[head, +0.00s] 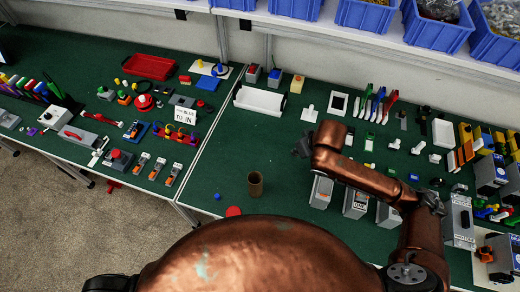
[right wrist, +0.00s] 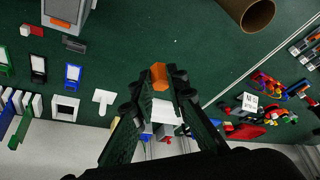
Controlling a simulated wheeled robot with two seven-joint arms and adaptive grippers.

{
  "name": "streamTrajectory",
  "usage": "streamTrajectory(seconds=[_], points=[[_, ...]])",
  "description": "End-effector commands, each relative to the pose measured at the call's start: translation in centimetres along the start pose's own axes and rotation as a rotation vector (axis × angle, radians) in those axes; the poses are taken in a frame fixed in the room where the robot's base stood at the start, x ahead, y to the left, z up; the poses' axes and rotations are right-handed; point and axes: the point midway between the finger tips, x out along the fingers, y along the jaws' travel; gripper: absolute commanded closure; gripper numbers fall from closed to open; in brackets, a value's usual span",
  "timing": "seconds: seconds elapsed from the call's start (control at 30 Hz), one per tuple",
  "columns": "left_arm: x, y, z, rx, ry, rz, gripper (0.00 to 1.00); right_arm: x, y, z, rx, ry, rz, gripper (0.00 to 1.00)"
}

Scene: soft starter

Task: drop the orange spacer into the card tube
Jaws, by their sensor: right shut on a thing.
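The card tube (head: 255,183) is a brown, open-topped cylinder standing upright on the green bench mat, in the lower middle of the head view. It also shows at the top right of the right wrist view (right wrist: 248,12). My right gripper (head: 297,148) is above the mat, up and to the right of the tube in the head view and apart from it. In the right wrist view the jaws (right wrist: 158,85) are shut on the orange spacer (right wrist: 159,75), which sticks out between the fingertips. I cannot make out the spacer in the head view. My left gripper is not in view.
A small blue ball (head: 217,196) and a red disc (head: 233,211) lie near the tube. Grey boxes (head: 321,191) stand right of it, below my right arm. A white tray (head: 259,100) lies further back. The mat left of the tube is mostly clear.

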Motion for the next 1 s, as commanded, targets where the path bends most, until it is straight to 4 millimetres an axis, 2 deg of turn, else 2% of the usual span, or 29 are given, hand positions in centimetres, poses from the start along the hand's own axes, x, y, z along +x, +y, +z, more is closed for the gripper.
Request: streamTrajectory(seconds=[0.03, 0.2, 0.4, 0.5, 0.73, 1.0], points=[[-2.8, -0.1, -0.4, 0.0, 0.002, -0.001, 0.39, -1.5, -1.5, -1.1, -0.072, -0.002, -0.033, 0.97], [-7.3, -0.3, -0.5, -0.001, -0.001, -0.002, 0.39, -2.3, -6.1, -2.2, -0.32, -0.002, -0.145, 0.97], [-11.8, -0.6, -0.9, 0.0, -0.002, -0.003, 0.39, -3.3, -10.8, -2.6, -0.569, -0.001, -0.256, 0.97], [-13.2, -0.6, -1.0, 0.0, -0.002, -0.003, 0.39, -3.6, -12.4, -2.5, -0.655, -0.001, -0.295, 0.97], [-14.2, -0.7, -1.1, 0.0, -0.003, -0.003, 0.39, -3.5, -14.0, -2.2, -0.743, 0.0, -0.334, 0.97], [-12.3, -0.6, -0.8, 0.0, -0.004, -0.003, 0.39, -2.0, -14.1, -1.5, -0.747, 0.0, -0.335, 0.97]])
